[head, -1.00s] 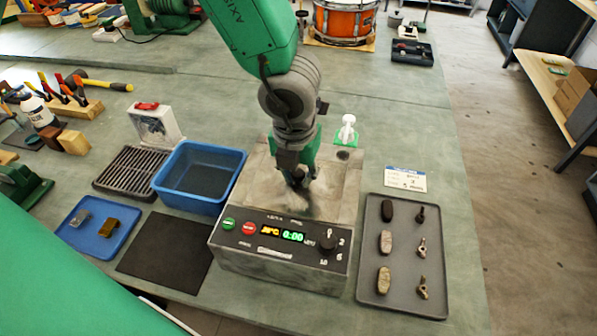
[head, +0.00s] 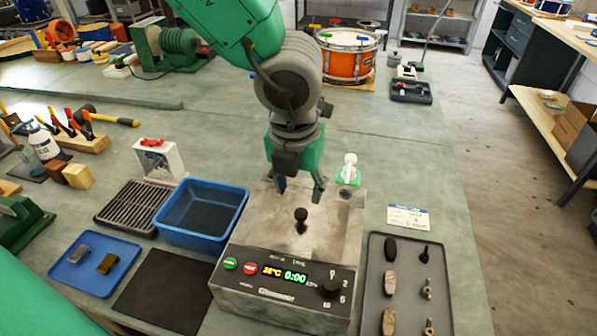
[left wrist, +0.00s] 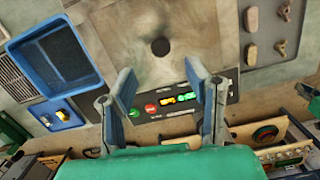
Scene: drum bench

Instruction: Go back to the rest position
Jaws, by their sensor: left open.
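My left gripper (head: 299,190) hangs over the back part of the grey metal lid of a cleaner box (head: 275,302). Its fingers are spread and hold nothing. The lid's black knob (head: 301,220) stands clear of the fingers, nearer the front. In the left wrist view my left gripper (left wrist: 161,84) shows two blue-grey fingers wide apart, with the dark round knob (left wrist: 160,46) beyond the fingertips. The box's front panel has a green and a red button, a lit display showing 0:00 and a dial. My right gripper is not in view.
A grey parts tray (head: 408,310) lies at right. A white-and-green item (head: 349,170) stands behind the box.

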